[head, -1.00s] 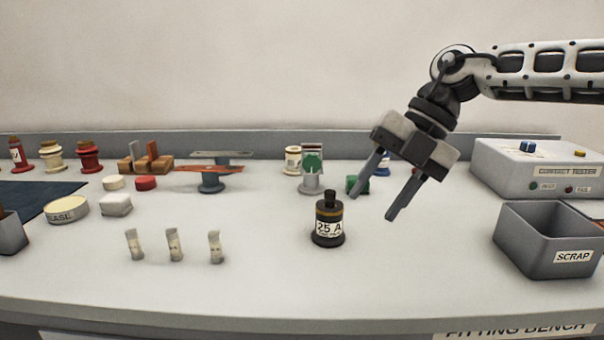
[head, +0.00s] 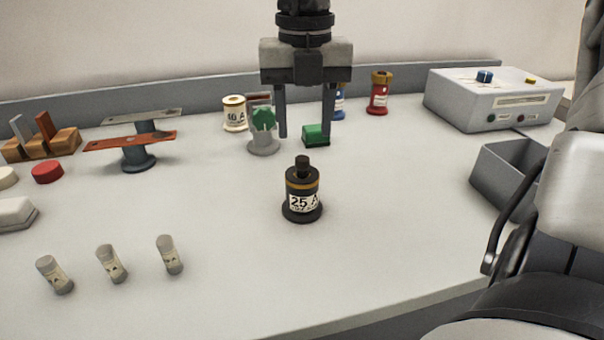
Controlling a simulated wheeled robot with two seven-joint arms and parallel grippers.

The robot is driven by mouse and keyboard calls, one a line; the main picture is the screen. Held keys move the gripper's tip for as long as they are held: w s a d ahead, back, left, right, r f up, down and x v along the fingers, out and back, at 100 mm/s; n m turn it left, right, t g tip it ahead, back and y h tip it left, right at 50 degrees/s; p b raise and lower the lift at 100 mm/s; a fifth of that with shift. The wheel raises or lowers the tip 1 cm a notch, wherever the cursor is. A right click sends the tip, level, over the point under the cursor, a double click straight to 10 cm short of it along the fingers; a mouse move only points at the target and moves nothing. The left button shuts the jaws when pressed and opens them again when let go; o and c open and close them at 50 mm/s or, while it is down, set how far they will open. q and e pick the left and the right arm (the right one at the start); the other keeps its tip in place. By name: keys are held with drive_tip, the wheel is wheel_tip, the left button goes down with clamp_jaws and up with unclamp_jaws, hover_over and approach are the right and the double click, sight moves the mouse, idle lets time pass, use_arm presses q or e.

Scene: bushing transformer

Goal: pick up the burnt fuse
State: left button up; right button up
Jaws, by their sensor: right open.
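Three small pale cylindrical fuses, a left one (head: 55,275), a middle one (head: 112,264) and a right one (head: 170,255), stand at the front left. I cannot tell by looking which fuse is burnt. My right gripper (head: 305,138) points straight down with its fingers apart and empty. It appears behind and above the black holder, apart from it, near a green block (head: 316,135). My left gripper is not seen.
A grey stand with a green marker (head: 263,135) and a white 40 A holder (head: 234,113) stand close left of the gripper. A grey bin (head: 500,170) is at right, partly hidden by my arm. The tester box (head: 490,100) is behind it. Bench between small fuses and black holder is clear.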

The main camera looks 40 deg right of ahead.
sight(302, 158)
drive_tip(key=f, duration=0.5)
drive_tip(key=shift+a+f, duration=0.25)
drive_tip(key=shift+f, duration=0.05)
drive_tip(key=shift+s, duration=0.1)
drive_tip(key=shift+c, duration=0.4)
clamp_jaws()
